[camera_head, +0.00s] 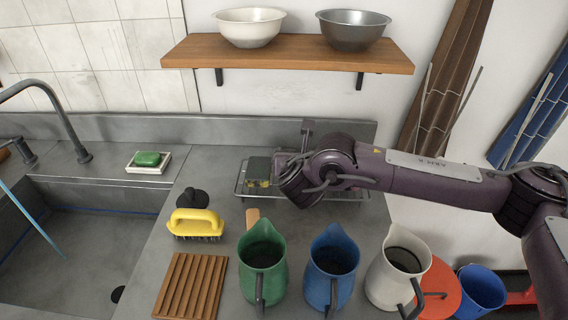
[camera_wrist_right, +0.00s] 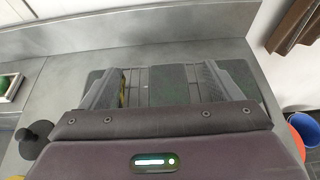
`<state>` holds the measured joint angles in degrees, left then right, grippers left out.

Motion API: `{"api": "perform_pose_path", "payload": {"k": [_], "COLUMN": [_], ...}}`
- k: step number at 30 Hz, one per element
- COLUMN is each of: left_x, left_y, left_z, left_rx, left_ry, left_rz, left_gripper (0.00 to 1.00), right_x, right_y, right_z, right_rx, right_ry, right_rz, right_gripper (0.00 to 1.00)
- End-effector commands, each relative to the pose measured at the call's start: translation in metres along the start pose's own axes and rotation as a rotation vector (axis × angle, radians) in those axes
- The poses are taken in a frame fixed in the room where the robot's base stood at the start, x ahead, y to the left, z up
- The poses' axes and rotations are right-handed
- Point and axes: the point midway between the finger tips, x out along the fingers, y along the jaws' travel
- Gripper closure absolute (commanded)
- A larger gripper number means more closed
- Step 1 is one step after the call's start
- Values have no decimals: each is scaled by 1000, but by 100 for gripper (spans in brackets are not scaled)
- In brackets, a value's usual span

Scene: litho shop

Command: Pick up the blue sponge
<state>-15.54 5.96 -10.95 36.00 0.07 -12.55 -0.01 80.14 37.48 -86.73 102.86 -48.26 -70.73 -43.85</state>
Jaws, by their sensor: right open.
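I cannot make out a clearly blue sponge in either view. A wire rack (camera_head: 240,187) stands on the counter by the back wall. On its left part is a block with a dark grey top and a yellow side (camera_head: 259,171). My right gripper (camera_head: 285,178) is over the rack, to the right of that block, and hides much of the rack. In the right wrist view its fingers (camera_wrist_right: 163,75) are spread apart above the rack. A dark greenish-grey flat piece (camera_wrist_right: 174,88) lies between them, touching neither as far as I can see. My left gripper is out of view.
A yellow brush (camera_head: 195,222), slatted wooden board (camera_head: 190,285), green jug (camera_head: 262,270), blue jug (camera_head: 331,268) and white jug (camera_head: 397,268) stand in front. Green soap (camera_head: 148,158) sits in a dish beside the sink (camera_head: 85,240). A wooden shelf (camera_head: 290,53) with two bowls hangs above.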

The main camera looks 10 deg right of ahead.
Motion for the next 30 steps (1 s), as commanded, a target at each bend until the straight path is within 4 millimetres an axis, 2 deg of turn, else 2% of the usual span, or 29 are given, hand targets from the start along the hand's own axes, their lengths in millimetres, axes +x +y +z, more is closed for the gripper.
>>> {"api": "perform_pose_path", "payload": {"k": [2, 9, 15, 23, 30], "left_x": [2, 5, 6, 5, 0], "left_y": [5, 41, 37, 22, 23], "left_z": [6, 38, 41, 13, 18], "left_rx": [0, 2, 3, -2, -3], "left_ry": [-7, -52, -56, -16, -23], "left_rz": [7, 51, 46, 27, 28], "left_gripper": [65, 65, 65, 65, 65], "right_x": [3, 18, 31, 52, 87], "right_y": [-2, -1, -2, -2, -2], "right_z": [-8, -47, -76, -74, -73], "right_rx": [-12, -14, -12, -10, -11], "right_ry": [-1, 0, -1, -1, -1], "right_rz": [-2, -1, -1, -2, -2], "right_gripper": [15, 15, 15, 15, 15]}}
